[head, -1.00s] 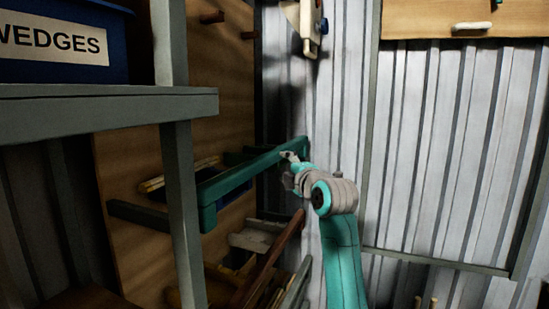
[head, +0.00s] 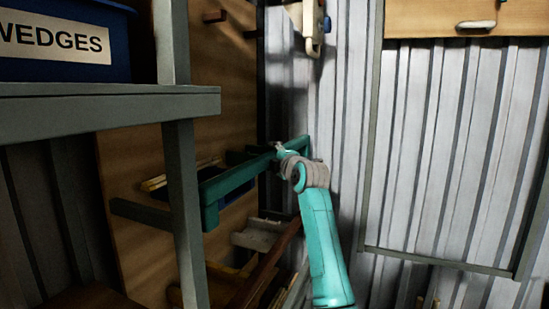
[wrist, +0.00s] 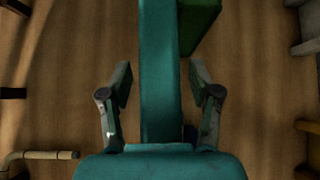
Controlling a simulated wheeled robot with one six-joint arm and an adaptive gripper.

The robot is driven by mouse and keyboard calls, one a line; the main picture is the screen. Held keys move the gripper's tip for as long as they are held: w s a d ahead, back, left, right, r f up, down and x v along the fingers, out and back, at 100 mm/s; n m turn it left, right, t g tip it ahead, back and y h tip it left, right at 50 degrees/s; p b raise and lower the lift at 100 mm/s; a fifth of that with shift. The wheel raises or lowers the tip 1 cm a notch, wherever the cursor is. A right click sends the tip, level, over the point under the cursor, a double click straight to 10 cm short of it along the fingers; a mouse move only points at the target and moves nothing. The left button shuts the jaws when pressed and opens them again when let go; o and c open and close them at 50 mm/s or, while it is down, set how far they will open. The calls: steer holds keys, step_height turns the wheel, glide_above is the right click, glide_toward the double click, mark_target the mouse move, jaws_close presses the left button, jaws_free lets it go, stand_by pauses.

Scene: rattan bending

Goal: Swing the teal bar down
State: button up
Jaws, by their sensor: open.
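The teal bar (head: 243,174) runs across the wooden panel in the head view, between the grey post and the metal wall. In the wrist view the teal bar (wrist: 159,70) runs from the top edge down between my fingers. My gripper (wrist: 160,85) is open, with one finger on each side of the bar and a gap visible on both sides. In the head view my gripper (head: 279,149) is at the bar's right part, partly hidden by my wrist. A wide teal surface fills the bottom of the wrist view.
A grey shelf (head: 100,108) with a blue WEDGES bin (head: 60,50) and its upright post (head: 185,210) stand at the left. A brown wooden bar (head: 268,262) and other pieces lie below the teal bar. The corrugated wall (head: 440,150) at the right is mostly bare.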

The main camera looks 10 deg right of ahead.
steer(key=shift+w, duration=0.1)
jaws_close()
